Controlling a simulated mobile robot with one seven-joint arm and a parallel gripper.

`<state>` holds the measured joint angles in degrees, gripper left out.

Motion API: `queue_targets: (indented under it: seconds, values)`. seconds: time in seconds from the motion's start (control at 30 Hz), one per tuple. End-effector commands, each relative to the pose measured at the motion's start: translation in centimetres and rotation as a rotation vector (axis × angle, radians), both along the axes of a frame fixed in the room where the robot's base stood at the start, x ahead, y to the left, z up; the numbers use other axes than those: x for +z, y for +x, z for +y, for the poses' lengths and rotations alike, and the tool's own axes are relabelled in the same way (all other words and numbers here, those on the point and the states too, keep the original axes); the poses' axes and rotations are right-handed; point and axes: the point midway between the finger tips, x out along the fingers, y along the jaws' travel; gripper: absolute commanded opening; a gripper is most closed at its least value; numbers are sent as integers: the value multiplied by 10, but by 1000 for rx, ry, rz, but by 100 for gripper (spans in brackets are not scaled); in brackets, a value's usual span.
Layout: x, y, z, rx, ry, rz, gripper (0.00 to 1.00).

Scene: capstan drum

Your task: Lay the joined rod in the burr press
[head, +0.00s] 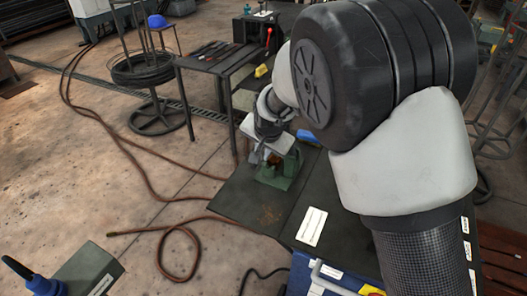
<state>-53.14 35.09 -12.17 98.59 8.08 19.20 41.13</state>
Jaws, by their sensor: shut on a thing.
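A small green machine (281,169) stands at the far edge of the dark bench (260,205). It looks like the burr press, but its bed is mostly hidden. My arm reaches over the bench from the lower right. My gripper (262,152) is small in the view, right at the green machine and just above or beside it. A pale block (268,138) shows at that spot. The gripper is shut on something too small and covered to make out. I cannot pick out the joined rod, or tell whether anything touches the machine.
A dark table (215,62) with hand tools stands behind, near a red-knobbed lever (268,38). A wire coil on a stand (142,70) is at upper left. A brown hose (125,150) loops over the floor. A blue case (325,275) is at the front; the bench's left half is clear.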

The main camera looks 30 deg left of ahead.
Motion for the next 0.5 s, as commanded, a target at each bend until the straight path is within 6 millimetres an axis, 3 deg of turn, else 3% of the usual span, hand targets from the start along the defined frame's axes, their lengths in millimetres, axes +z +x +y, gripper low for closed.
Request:
queue_targets:
  seconds: [0.5]
  values:
    - [-43, 1, 1, 0, 2, -3, 0]
